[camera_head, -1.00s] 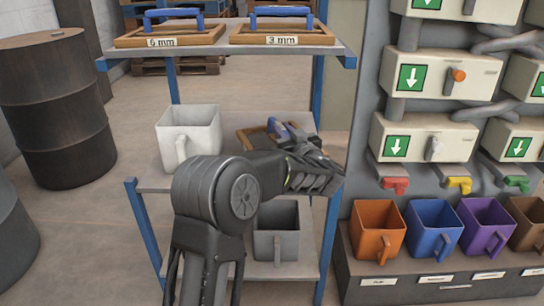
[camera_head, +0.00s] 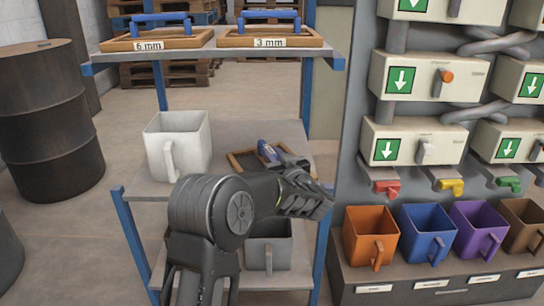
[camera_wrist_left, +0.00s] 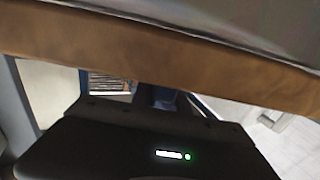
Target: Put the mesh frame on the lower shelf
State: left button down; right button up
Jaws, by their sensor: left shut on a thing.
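The mesh frame (camera_head: 238,163) is a wooden frame with a blue handle (camera_head: 267,152). It is at the shelf below the rack's top, right of the white bucket, and looks nearly level. I cannot tell whether it touches the shelf (camera_head: 225,137) or hangs just above it. My left gripper (camera_head: 280,159) is shut on its handle; my own wrist and arm hide the frame's right and near parts. In the left wrist view, a wooden side of the frame (camera_wrist_left: 160,48) crosses the top, very close. My right gripper is not in view.
The white bucket (camera_head: 190,133) stands left of the frame. Two framed screens, 6 mm (camera_head: 150,45) and 3 mm (camera_head: 268,42), lie on the top shelf. A grey bucket (camera_head: 268,250) stands on the bottom shelf. A blue post (camera_head: 307,85) and the dispenser panel (camera_head: 345,165) bound the right.

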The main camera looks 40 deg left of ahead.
pick_arm(q)
jog(key=c, duration=1.3)
grip_release()
jog(key=shift+f, duration=0.1)
jog(key=shift+s+d, duration=0.2)
jog(key=shift+d, duration=0.2)
jog(key=p+v, duration=0.2)
jog(key=v, duration=0.7)
jog(key=shift+d, duration=0.2)
jog(key=shift+v, duration=0.85)
jog(key=shift+s+a, duration=0.1)
jog(key=shift+s, duration=0.1)
